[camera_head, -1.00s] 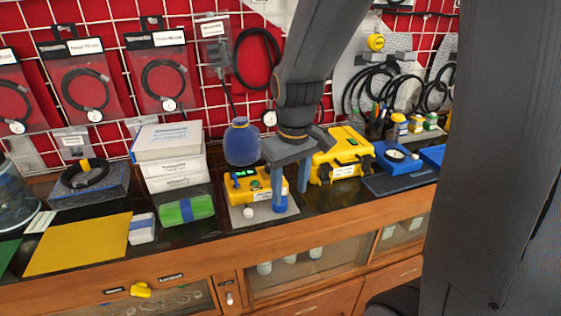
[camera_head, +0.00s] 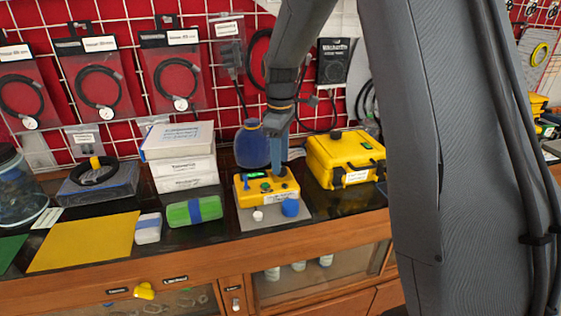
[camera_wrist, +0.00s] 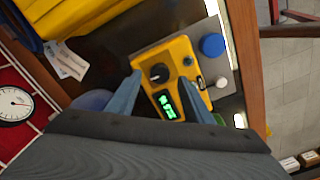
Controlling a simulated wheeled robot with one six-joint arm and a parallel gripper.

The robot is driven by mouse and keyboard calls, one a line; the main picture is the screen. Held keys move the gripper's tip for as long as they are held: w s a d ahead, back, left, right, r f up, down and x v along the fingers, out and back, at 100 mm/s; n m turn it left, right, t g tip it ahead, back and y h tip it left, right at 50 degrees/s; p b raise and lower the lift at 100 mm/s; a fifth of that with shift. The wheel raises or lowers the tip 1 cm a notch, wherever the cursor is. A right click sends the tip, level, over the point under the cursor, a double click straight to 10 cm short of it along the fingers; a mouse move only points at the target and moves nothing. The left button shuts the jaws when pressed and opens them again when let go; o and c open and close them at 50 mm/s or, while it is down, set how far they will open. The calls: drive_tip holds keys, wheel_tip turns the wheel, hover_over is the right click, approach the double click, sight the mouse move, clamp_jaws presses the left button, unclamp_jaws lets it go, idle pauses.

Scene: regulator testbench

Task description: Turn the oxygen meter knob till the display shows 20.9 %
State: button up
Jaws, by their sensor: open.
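The oxygen meter (camera_head: 267,193) is a yellow box on a grey plate on the dark bench top. In the wrist view the meter (camera_wrist: 183,60) shows a black knob (camera_wrist: 158,72) with a white pointer mark and a lit green display (camera_wrist: 167,105); its digits are too blurred to read. My gripper (camera_head: 263,166) is above the back of the meter. In the wrist view my gripper (camera_wrist: 160,84) is open, its two blue fingers on either side of the knob's line, with nothing between them. I cannot tell whether they touch the meter.
A blue round cap (camera_head: 290,208) and a small white one (camera_head: 258,215) stand at the plate's front. A yellow case (camera_head: 345,160) stands to the right, a green roll (camera_head: 194,210) and white boxes (camera_head: 180,160) to the left.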

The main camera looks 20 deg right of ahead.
drive_tip(key=shift+f, duration=0.95)
drive_tip(key=shift+c, duration=0.4)
drive_tip(key=c, duration=1)
drive_tip(key=shift+m, duration=0.3)
drive_tip(key=m+p, duration=0.1)
drive_tip(key=m, duration=0.2)
drive_tip(key=shift+m+p, duration=0.3)
drive_tip(key=shift+w+m+p, duration=0.1)
drive_tip(key=shift+m+p, duration=0.3)
drive_tip(key=shift+m, duration=1.3)
